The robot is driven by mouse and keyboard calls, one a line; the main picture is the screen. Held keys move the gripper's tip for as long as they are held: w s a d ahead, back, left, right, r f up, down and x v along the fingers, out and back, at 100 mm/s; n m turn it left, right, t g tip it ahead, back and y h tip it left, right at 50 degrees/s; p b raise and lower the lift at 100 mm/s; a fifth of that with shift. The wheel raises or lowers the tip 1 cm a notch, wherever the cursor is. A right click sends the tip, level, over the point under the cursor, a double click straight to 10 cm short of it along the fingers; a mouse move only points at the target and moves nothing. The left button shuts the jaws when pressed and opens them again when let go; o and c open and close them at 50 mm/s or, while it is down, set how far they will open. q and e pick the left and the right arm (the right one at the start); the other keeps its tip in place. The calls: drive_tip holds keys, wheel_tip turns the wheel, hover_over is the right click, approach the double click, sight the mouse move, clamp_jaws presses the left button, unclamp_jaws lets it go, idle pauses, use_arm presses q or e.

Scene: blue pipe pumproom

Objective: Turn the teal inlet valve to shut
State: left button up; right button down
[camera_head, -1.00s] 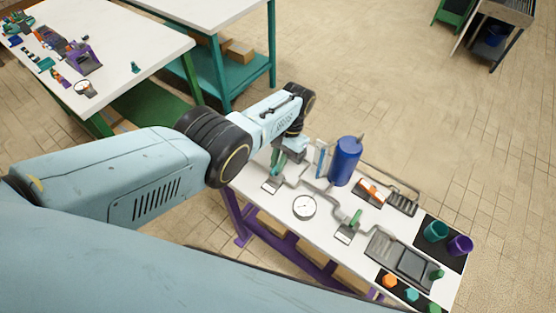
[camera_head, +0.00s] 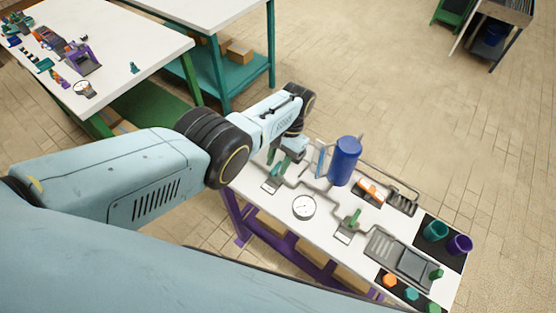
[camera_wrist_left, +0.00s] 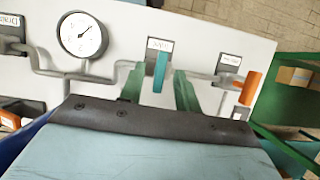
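The teal inlet valve handle (camera_wrist_left: 160,71) stands on a grey plate with a label in the left wrist view, in the pipe line on the white table. It points nearly straight down the picture there, across the pipe run. My left gripper (camera_wrist_left: 159,92) has its two green fingers on either side of the handle, with a gap showing on each side. It is open and does not clamp the handle. In the head view the left gripper (camera_head: 280,168) is over the valve's plate at the table's far left end and partly hides the handle. My right gripper is not in view.
A round gauge (camera_wrist_left: 82,35) sits left of the valve and an orange lever (camera_wrist_left: 250,88) to its right in the wrist view. A blue tank (camera_head: 344,160), a green-handled valve (camera_head: 353,219) and cups (camera_head: 435,231) stand along the same table (camera_head: 325,232).

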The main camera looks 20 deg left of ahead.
use_arm(q)
drive_tip(key=v, duration=1.3)
drive_tip(key=shift+r+p, duration=0.2)
drive_tip(key=shift+p, duration=0.1)
